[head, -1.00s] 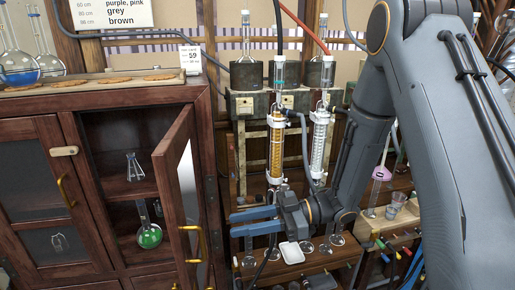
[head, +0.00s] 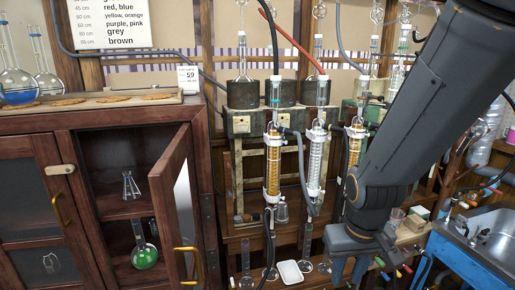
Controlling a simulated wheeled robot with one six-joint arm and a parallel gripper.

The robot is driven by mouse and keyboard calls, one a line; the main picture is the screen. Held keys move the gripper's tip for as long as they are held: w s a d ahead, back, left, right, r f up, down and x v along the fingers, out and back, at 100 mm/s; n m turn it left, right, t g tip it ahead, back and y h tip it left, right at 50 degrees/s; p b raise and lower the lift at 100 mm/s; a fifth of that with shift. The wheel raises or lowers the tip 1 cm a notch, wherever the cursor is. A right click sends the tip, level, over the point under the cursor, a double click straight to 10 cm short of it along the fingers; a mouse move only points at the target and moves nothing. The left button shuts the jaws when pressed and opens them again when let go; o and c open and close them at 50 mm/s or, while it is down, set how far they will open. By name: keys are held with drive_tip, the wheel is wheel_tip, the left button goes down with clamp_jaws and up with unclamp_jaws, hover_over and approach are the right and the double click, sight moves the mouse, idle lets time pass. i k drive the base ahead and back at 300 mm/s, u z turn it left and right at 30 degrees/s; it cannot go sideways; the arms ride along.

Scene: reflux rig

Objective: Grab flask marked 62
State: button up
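No mark reading 62 is legible on any flask. A round flask with green liquid (head: 145,257) stands on the lower shelf of the open cabinet, and a small clear flask (head: 131,187) stands on the shelf above it. A flask with blue liquid (head: 17,88) is on the cabinet top at far left. A clear flask (head: 243,70) sits on a dark heating block at the back. Narrow glass vessels (head: 306,258) stand low in the middle. My gripper (head: 350,272) points down at the bottom edge, its blue fingers apart and partly cut off. It appears empty.
The cabinet door (head: 178,205) stands open towards me. Condensers (head: 273,165) with hoses hang in the middle. A white dish (head: 289,272) lies on the low bench. A blue-framed sink (head: 485,240) is at right. A card (head: 188,78) reads 59.

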sight(144, 255)
drive_tip(key=u, duration=3.45)
drive_tip(key=i, duration=1.7)
drive_tip(key=z, duration=2.15)
